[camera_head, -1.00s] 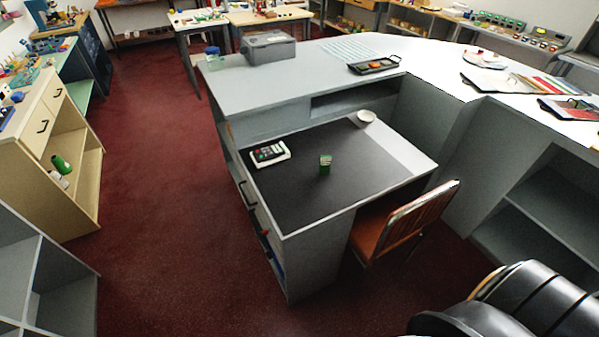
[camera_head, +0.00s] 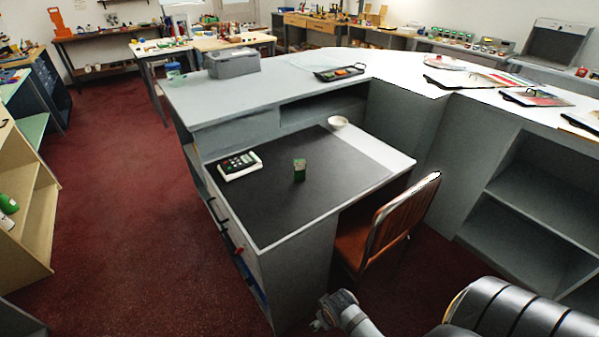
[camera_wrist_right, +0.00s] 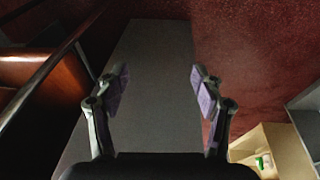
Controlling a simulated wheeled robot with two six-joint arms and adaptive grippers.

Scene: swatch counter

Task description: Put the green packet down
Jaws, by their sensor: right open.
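The green packet (camera_head: 299,170) stands upright on the dark mat (camera_head: 335,190) of the lower desk, near the mat's middle. No gripper touches it. My right gripper (camera_wrist_right: 160,85) is open and empty in the right wrist view, with its fingers spread over the grey side of the desk and the red floor. In the head view, part of my right arm shows low at the bottom right, in front of the desk and well below the packet. My left gripper is not in view.
A dark-keyed calculator (camera_head: 239,165) lies left of the packet and a white bowl (camera_head: 338,122) stands behind it. An orange chair (camera_head: 388,225) stands at the desk's right side. The higher grey counter (camera_head: 205,95) runs behind. The mat around the packet is clear.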

